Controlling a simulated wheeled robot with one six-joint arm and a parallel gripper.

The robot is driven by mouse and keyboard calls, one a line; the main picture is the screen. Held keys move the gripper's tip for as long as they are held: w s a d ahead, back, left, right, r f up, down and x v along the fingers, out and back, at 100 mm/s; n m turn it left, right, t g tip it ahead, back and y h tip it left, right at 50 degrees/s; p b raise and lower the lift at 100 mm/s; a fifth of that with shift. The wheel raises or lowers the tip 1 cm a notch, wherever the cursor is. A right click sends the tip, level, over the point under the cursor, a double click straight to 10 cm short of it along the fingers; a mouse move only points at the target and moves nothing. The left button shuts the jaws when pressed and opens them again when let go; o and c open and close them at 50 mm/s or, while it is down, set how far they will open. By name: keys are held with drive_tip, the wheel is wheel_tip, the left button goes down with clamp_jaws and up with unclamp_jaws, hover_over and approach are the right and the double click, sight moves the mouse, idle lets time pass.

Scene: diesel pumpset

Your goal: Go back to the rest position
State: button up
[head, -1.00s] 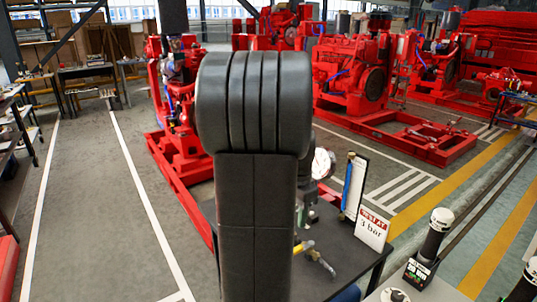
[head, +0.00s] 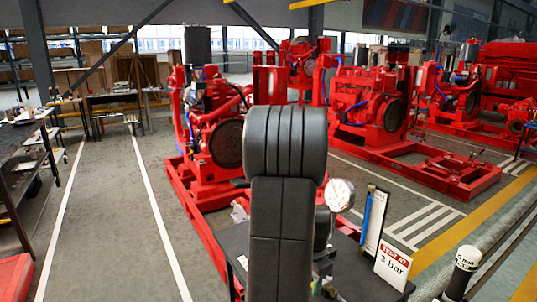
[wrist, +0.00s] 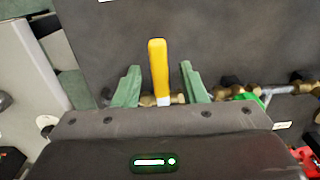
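In the wrist view my gripper (wrist: 160,72) has its two green fingers spread apart. A valve lever with a yellow handle (wrist: 158,65) shows between the fingers, with clear gaps on both sides. Brass fittings (wrist: 148,101) lie behind the fingers near its lower end. I cannot tell how far the lever is from the fingers in depth. In the head view my dark arm (head: 285,150) stands upright in the middle and hides my gripper.
A dark test bench (head: 365,278) carries a round pressure gauge (head: 341,194), a board with a blue tube (head: 368,218) and a "TEST AT 3 bar" sign (head: 392,266). A red engine pumpset (head: 215,130) stands behind my arm. The floor lane (head: 105,215) at left is clear.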

wheel_tip(320, 180, up, 14)
wheel_tip(320, 180, down, 13)
drive_tip(key=shift+f, duration=0.6)
drive_tip(key=shift+s+d+n, duration=0.25)
drive_tip(key=shift+s+n, duration=0.1)
drive_tip(key=shift+n, duration=0.35)
